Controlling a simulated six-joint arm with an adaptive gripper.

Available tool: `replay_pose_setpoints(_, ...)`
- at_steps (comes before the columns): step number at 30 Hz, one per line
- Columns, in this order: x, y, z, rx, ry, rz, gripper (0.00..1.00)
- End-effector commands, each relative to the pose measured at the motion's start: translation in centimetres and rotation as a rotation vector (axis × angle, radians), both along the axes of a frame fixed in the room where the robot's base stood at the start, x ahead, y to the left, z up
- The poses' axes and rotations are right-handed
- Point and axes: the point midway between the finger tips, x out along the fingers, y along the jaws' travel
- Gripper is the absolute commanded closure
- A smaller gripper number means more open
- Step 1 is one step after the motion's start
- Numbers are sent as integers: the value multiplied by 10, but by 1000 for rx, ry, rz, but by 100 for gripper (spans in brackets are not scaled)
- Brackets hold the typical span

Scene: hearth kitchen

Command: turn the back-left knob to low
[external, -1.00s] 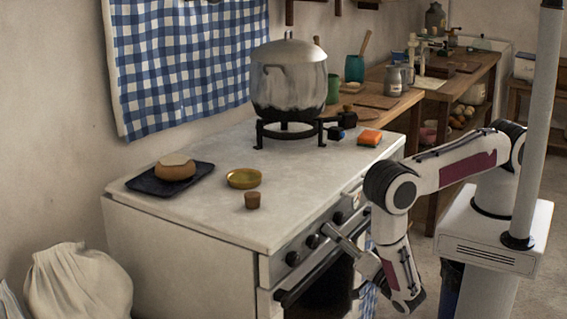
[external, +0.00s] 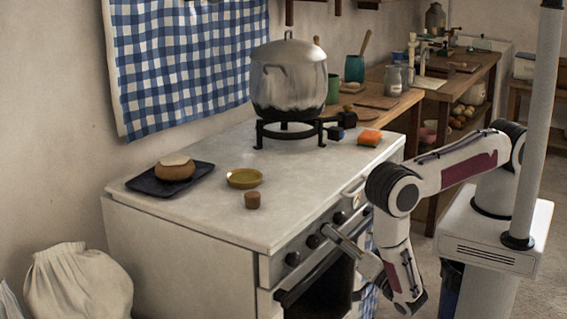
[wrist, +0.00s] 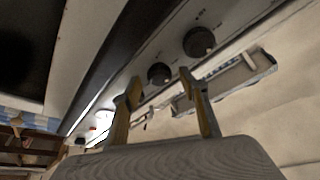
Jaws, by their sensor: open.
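The front panel of the white stove carries a row of dark round knobs, including one at the left end (external: 292,258) and one beside it (external: 313,241). My gripper (external: 327,230) is at this panel, close to the knobs. In the wrist view its two fingers (wrist: 160,79) are open and empty. A dark knob (wrist: 159,73) shows in the gap between the fingertips; contact cannot be made out. A second knob (wrist: 199,41) lies beyond, outside the fingers. The frames do not show which knob is the back-left one, and the panel markings are too small to read.
The oven door handle (external: 300,282) runs below the knobs. On the stove top (external: 215,212) are a large pot (external: 289,85) on a black stand, an orange sponge (external: 370,137), a yellow dish (external: 244,178), a small brown cup (external: 252,200) and bread on a dark tray (external: 201,178).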

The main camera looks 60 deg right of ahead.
Motion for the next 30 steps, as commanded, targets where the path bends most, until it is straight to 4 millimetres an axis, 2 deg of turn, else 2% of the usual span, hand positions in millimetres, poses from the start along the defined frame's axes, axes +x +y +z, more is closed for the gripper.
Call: replay_pose_setpoints(30, -80, 20, -27, -1, 0, 3, 57)
